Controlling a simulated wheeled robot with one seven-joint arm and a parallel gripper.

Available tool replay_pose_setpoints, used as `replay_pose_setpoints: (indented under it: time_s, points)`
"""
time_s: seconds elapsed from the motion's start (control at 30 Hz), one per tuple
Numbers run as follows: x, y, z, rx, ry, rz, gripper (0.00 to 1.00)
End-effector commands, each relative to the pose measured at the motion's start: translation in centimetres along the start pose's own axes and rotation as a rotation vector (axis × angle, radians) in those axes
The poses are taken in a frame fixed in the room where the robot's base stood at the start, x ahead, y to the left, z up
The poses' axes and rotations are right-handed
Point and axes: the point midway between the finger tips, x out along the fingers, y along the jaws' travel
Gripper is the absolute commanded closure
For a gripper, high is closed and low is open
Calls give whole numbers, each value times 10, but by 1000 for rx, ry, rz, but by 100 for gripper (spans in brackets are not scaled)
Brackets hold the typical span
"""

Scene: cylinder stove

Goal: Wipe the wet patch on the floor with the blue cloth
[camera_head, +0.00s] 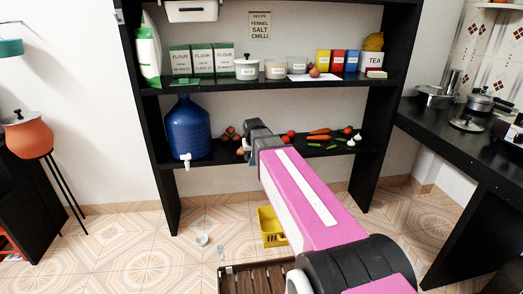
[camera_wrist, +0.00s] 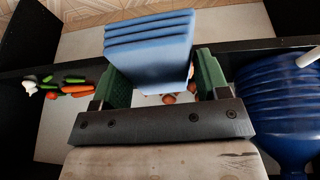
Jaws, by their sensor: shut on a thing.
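The blue cloth (camera_wrist: 150,42) is folded in several layers and sits between the green fingers of my gripper (camera_wrist: 160,62) in the wrist view. My gripper is shut on it, and the cloth sticks out beyond the fingertips. In the head view my arm reaches to the lower shelf, and the cloth and fingers are hidden behind its end. I cannot make out a wet patch on the patterned floor tiles in either view.
A blue water jug (camera_head: 188,128) stands on the lower shelf (camera_head: 215,157), left of my arm, with vegetables (camera_head: 320,135) to the right. On the floor are a yellow crate (camera_head: 271,228), a slatted wooden crate (camera_head: 254,278) and a small whitish cup (camera_head: 202,240). A dark counter (camera_head: 450,125) stands right.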

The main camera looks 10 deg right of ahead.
Motion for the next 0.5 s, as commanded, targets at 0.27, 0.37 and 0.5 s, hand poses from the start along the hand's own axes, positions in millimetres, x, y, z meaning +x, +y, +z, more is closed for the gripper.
replay_pose_setpoints:
  time_s: [0.27, 0.37, 0.5]
  points:
    - [100, -43, -28, -2, -11, -11, 51]
    - [136, -58, -32, -2, -14, -14, 51]
    - [188, -80, -34, -2, -19, -19, 51]
